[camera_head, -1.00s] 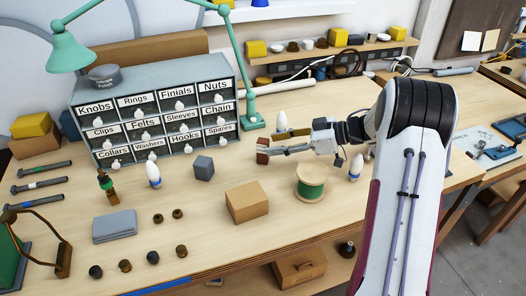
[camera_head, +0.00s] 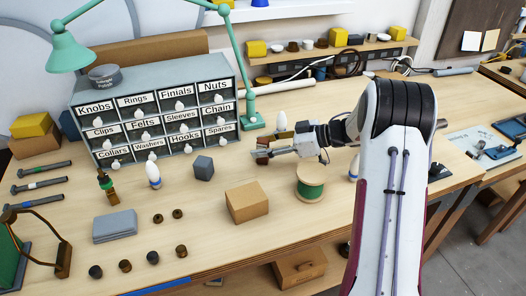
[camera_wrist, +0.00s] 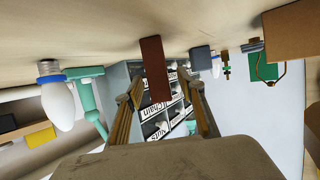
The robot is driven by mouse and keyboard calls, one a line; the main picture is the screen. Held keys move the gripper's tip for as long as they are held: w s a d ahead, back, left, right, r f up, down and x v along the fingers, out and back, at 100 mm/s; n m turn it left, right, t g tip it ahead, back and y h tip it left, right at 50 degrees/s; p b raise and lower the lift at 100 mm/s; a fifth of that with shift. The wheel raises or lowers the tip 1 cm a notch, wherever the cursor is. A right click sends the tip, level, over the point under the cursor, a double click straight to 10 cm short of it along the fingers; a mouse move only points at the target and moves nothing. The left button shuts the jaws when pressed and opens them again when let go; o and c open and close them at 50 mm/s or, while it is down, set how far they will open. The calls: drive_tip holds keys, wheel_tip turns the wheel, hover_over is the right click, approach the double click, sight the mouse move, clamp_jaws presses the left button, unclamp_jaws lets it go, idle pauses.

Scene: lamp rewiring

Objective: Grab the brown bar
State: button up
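The brown bar (camera_wrist: 155,68) is a reddish-brown upright block in the middle of the wrist view, which shows the scene upside down. It stands out from the wooden tabletop between my two fingers in the picture. My gripper (camera_wrist: 164,90) is open, with a clear gap to the right of the bar. The left finger looks close to the bar, but I cannot tell if it touches. In the head view my gripper (camera_head: 263,155) reaches left, low over the table, and a small part of the bar (camera_head: 262,142) shows beside the fingers.
A white bulb (camera_head: 281,123) stands behind the gripper. A green wire spool (camera_head: 311,182) and a cardboard box (camera_head: 247,203) stand in front. A grey cube (camera_head: 203,167) is to the left, and the labelled drawer cabinet (camera_head: 153,112) is behind.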

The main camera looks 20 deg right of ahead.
drive_tip(key=shift+a, duration=0.1)
drive_tip(key=shift+c, duration=0.4)
clamp_jaws()
drive_tip(key=shift+r, duration=0.1)
drive_tip(key=shift+r, duration=4.9)
